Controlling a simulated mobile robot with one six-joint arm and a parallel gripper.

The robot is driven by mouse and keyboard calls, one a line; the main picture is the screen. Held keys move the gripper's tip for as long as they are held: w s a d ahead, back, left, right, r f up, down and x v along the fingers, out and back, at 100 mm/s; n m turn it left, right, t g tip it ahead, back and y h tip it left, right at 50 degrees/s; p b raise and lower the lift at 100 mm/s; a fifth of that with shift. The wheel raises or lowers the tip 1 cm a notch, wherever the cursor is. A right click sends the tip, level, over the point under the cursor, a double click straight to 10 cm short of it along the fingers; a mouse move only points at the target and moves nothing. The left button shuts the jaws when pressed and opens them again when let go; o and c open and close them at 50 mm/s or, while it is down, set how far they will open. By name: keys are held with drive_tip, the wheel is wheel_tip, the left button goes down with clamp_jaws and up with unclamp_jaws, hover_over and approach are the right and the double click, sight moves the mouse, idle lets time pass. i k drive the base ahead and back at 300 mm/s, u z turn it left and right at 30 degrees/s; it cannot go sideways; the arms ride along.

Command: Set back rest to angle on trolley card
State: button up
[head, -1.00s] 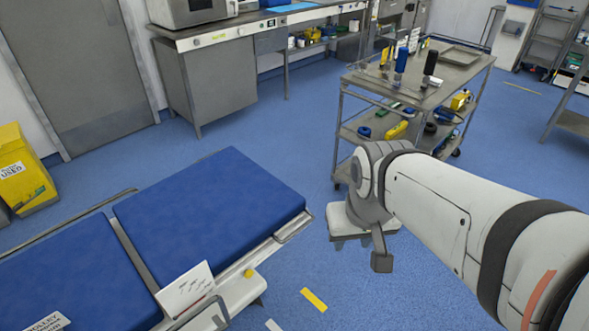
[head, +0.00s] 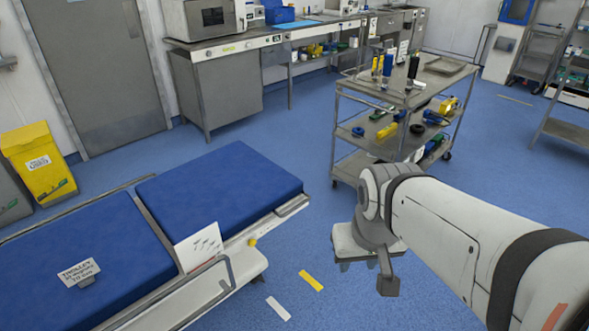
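The operating table or trolley has a blue back rest pad (head: 220,192) at its far end, which looks about flat or only slightly tilted. A second blue pad (head: 90,262) lies nearer. A white card (head: 199,247) with small marks stands at the near side between the pads; its writing is too small to read. A yellow knob (head: 252,242) sits on the side rail by the back rest. My gripper (head: 372,280) hangs right of the trolley, over the floor and apart from it.
A metal cart (head: 425,95) with bottles and tools stands behind my arm. A yellow bin (head: 38,160) is at the left, a counter (head: 215,90) at the back. Blue floor between trolley and cart is clear, with yellow tape (head: 311,281).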

sight(233, 185)
drive_tip(key=u, duration=0.15)
drive_tip(key=i, duration=0.85)
drive_tip(key=z, duration=0.05)
